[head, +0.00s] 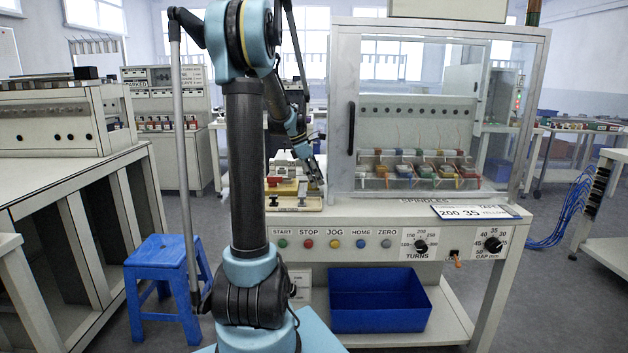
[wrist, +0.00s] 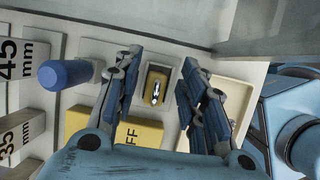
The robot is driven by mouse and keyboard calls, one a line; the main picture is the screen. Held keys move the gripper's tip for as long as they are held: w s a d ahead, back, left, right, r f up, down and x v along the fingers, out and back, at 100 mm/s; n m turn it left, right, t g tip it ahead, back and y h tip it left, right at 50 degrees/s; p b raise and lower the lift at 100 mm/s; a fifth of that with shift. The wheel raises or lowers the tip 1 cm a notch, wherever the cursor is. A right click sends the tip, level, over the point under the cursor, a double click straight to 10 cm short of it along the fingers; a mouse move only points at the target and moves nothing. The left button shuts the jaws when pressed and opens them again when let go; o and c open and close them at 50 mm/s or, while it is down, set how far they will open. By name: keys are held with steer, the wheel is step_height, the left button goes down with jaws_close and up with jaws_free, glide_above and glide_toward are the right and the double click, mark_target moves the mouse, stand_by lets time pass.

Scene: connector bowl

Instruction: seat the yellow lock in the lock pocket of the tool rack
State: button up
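In the wrist view a small yellow piece with a grey top and a dark slot, apparently the yellow lock (wrist: 156,86), sits within a pale square surround on the tool rack (wrist: 100,40). I cannot tell how deep it sits. My gripper (wrist: 163,66) is open, one finger on each side of the lock, with visible gaps between fingers and lock. In the head view my gripper (head: 316,173) is low over the right part of the rack (head: 297,204) on the bench. The lock is too small to make out there.
Beside the lock are a blue cylindrical handle (wrist: 66,73), a yellow block marked with letters ending in FF (wrist: 135,133), and blocks marked 45 mm (wrist: 22,60) and 35 mm (wrist: 20,137). A cream tray (wrist: 246,92) lies right. The glazed cabinet (head: 342,120) stands close right.

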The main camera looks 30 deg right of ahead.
steer(key=v, duration=1.2)
steer(key=s+a+f+m+t, duration=0.1)
steer(key=s+a, duration=0.1)
steer(key=a, duration=0.4)
steer(key=s+a+f+m, duration=0.1)
steer(key=s+a+m, duration=0.15)
steer(key=a, duration=0.35)
steer(key=s+a+f+m+t+y, duration=0.1)
steer(key=s+a+f+m, duration=0.3)
steer(key=s+a+f, duration=0.6)
steer(key=s+a+f+m+t+y, duration=0.2)
steer(key=s+a+f+m+y, duration=0.1)
steer(key=s+a+f, duration=0.7)
steer(key=a+m, duration=0.1)
steer(key=a, duration=0.3)
steer(key=shift+s+a+f, duration=0.2)
steer(key=shift+s+f, duration=0.05)
steer(key=shift+s, duration=0.15)
